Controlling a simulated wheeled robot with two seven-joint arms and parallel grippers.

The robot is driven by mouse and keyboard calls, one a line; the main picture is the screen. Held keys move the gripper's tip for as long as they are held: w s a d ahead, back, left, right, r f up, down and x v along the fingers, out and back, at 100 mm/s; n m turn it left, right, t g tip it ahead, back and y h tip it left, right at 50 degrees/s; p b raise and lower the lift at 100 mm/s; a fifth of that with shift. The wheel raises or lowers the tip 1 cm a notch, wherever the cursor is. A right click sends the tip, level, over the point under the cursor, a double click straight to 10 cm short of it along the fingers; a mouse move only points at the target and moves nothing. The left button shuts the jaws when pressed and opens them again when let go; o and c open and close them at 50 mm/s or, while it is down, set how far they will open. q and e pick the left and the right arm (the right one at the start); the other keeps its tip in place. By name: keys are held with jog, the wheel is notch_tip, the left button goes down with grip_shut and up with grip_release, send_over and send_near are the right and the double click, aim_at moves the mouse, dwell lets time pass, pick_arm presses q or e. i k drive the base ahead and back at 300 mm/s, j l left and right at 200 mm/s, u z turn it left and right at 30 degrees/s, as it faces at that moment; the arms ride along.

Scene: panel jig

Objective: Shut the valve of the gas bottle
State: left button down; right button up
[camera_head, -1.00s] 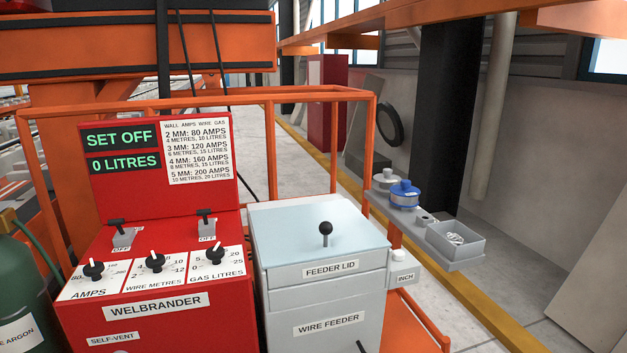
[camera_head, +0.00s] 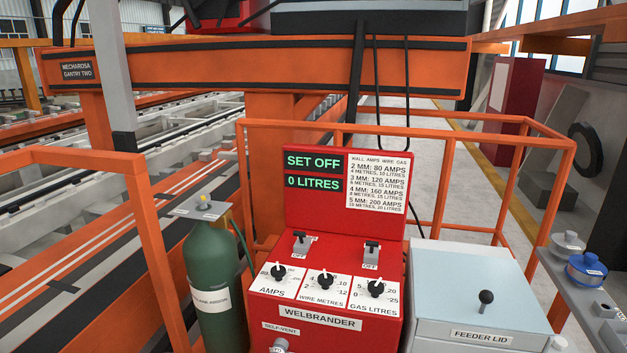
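The gas bottle (camera_head: 215,285) is a green cylinder with a white label, standing upright left of the red welder. Its top carries a grey plate with a small pale knob and a yellow part, the valve (camera_head: 204,203); whether it is open or shut I cannot tell. A dark hose runs from the bottle's top towards the welder. The red Welbrander welder (camera_head: 328,328) shows "SET OFF" and "0 LITRES" on its display (camera_head: 314,172). Neither of my grippers shows in the view.
The wire feeder (camera_head: 470,290) with its lid knob stands right of the welder. A shelf (camera_head: 575,287) with a blue-topped pot (camera_head: 586,269) is at the far right. Orange rails (camera_head: 150,235) frame the bottle and welder; a rail post stands close left of the bottle.

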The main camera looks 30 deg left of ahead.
aim_at(202, 199)
jog(key=u, duration=1.75)
